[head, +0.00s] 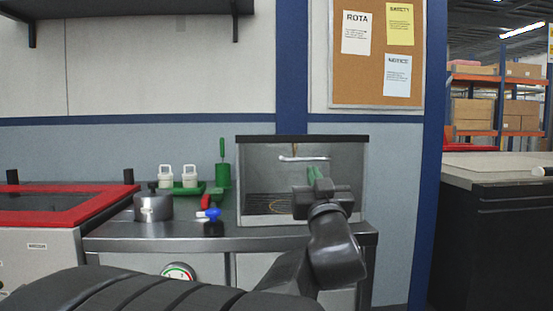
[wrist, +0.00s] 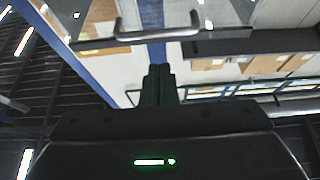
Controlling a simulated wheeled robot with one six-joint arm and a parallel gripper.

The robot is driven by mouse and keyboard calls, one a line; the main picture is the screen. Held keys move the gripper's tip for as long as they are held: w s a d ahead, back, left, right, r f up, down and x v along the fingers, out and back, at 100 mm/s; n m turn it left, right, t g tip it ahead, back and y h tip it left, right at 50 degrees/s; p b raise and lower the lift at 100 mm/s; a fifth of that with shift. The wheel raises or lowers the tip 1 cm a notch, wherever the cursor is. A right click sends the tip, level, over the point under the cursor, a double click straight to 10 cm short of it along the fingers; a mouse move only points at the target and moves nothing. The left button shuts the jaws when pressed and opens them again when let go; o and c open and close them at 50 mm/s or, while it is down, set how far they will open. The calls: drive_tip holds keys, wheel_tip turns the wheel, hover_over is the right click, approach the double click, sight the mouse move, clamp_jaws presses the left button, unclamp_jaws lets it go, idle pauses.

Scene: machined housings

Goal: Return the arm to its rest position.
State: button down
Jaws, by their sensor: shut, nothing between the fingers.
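My arm reaches up from the bottom of the head view, in front of a metal cabinet (head: 344,139) on the steel bench. My gripper (head: 314,172) points away from me, its fingers small and partly hidden behind my wrist. In the wrist view my gripper (wrist: 158,72) has its two dark fingers together, with nothing between them. A pale bar handle (head: 303,158) shows just above the gripper in the head view. A metal bar handle (wrist: 156,33) also crosses the wrist view beyond the fingertips, apart from them in the picture.
A metal pot (head: 153,208), a blue-knobbed part (head: 213,222) and a green tray (head: 187,189) with white containers stand on the bench, left of my arm. A red-framed machine (head: 60,205) is at far left. A dark counter (head: 497,220) stands at right.

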sight(309, 161)
drive_tip(key=shift+s+f, duration=0.85)
drive_tip(key=shift+f, duration=0.25)
drive_tip(key=shift+r, duration=0.1)
drive_tip(key=shift+r+b+x, duration=0.2)
drive_tip(key=shift+b+x, duration=0.3)
drive_tip(key=shift+x, duration=1.8)
drive_tip(key=shift+r+b+x, duration=0.15)
drive_tip(key=shift+b+x, duration=0.3)
drive_tip(key=shift+x, duration=1.9)
drive_tip(key=shift+s, duration=0.2)
